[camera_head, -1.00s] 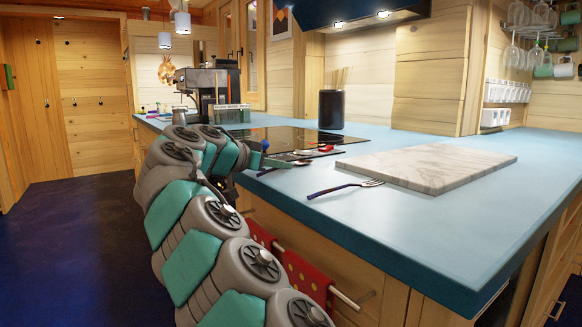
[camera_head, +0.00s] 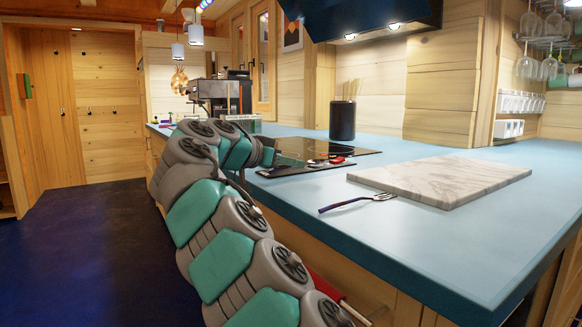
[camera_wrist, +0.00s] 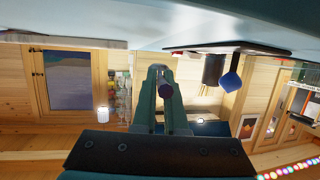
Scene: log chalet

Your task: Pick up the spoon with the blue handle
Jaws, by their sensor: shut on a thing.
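My gripper (camera_wrist: 165,85) is shut on a dark blue-purple piece, seen nearly end-on between its fingertips in the wrist view. This looks like the handle of the blue-handled spoon (camera_wrist: 166,91); its bowl is hidden. In the head view my gripper (camera_head: 268,155) is small, beside the counter's left edge near the cooktop, and its fingertips are hard to make out. A spoon with a red handle (camera_head: 340,160) lies on the cooktop's near side.
A dark-handled fork (camera_head: 358,203) lies beside the marble board (camera_head: 445,178). A black utensil holder (camera_head: 342,120) stands behind the cooktop (camera_head: 315,150). A rounded blue thing (camera_wrist: 231,80) shows in the wrist view; I cannot tell what it is. The counter's right front (camera_head: 470,240) is clear.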

